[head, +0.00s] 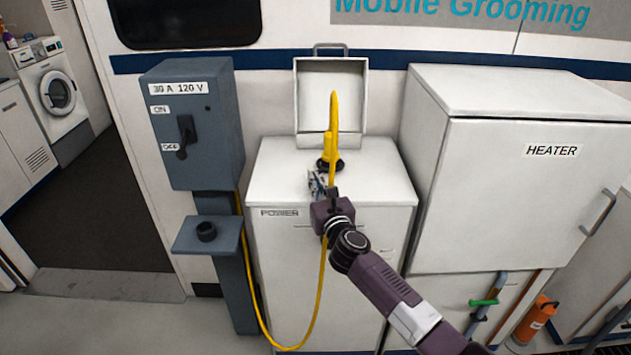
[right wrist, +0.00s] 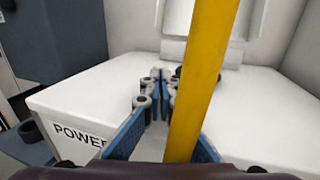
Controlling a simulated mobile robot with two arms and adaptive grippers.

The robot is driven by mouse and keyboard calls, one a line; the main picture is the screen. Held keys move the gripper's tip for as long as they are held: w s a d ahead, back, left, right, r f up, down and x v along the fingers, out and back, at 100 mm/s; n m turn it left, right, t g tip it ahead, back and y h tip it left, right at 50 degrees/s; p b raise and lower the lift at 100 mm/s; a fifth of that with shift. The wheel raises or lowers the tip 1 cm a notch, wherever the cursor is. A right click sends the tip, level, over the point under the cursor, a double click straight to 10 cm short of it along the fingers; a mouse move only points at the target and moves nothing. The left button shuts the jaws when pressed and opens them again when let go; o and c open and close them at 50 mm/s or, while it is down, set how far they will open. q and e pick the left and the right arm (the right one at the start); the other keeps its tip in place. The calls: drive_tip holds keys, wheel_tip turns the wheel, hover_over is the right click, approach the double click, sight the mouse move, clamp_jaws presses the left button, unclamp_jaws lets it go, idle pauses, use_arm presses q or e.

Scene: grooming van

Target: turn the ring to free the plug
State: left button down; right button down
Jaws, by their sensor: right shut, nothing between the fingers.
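The yellow plug (head: 331,147) stands upright on top of the white POWER cabinet (head: 375,165), with a dark ring (head: 339,164) around its base. Its yellow cable (head: 323,262) arches from the top and hangs down the front. My right gripper (head: 320,178) is just in front of the ring, low over the cabinet top. In the right wrist view its blue-padded fingers (right wrist: 158,80) meet with nothing between them. The yellow cable (right wrist: 201,75) there crosses close to the camera and hides most of the ring. My left gripper is not in view.
An open lid (head: 310,95) stands behind the plug. A grey switch box (head: 220,120) and its post with a small shelf (head: 190,240) are at left. The white HEATER cabinet (head: 480,190) rises at right. The cabinet top beside the plug is bare.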

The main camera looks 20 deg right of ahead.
drive_tip(key=shift+w+a+m+h+b, duration=0.4)
drive_tip(key=shift+w+h, duration=0.2)
drive_tip(key=shift+w, duration=0.1)
drive_tip(key=shift+d+r, duration=0.1)
drive_tip(key=shift+s, duration=0.1)
